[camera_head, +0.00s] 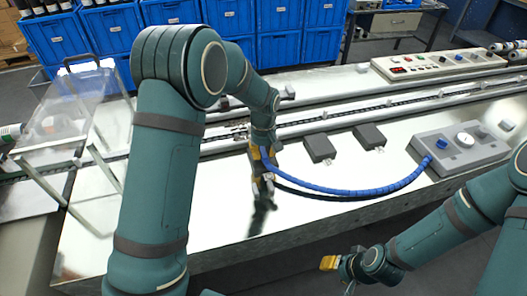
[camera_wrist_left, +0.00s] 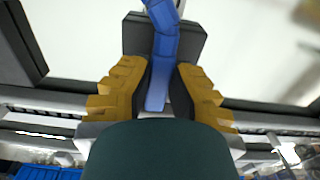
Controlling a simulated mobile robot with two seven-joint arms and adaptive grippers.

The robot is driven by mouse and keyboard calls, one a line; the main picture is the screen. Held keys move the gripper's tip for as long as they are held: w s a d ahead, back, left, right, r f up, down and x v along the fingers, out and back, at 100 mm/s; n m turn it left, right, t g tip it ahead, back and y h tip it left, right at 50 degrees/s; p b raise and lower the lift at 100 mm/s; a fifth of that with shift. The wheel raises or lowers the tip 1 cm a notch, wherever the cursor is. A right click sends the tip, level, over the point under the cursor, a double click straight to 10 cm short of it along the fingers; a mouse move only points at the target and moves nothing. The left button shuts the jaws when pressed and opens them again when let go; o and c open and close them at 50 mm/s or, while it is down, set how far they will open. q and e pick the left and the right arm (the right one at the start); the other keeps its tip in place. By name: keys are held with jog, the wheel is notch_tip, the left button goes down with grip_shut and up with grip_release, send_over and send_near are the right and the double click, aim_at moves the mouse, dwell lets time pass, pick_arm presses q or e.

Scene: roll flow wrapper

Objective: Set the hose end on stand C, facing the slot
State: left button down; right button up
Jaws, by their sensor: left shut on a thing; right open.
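A ribbed blue hose (camera_head: 345,190) runs in a curve from the grey gauge box on the right to my left gripper (camera_head: 262,165). In the left wrist view, the yellow fingers of the gripper (camera_wrist_left: 160,93) are shut on the hose end (camera_wrist_left: 158,75). A dark block (camera_wrist_left: 190,42) lies behind the hose there, and another dark block (camera_wrist_left: 18,45) is at the left. In the head view, two dark stands (camera_head: 319,149) (camera_head: 369,137) sit on the table. No letters are readable, so I cannot tell which is stand C. My right gripper (camera_head: 331,263) is open and empty, off the table's front edge.
The grey gauge box (camera_head: 462,146) with knobs stands at the right of the shiny table (camera_head: 225,210). A conveyor rail runs behind the stands. A control panel (camera_head: 438,64) is at the back right. A clear guard (camera_head: 75,120) is at the left. Front-centre table is free.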

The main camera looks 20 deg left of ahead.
pick_arm(q)
jog(key=shift+f, duration=0.45)
jog(key=c, duration=1)
grip_release()
jog(key=shift+r, duration=0.1)
notch_tip(320, 180, up, 12)
jog(key=shift+f, duration=0.1)
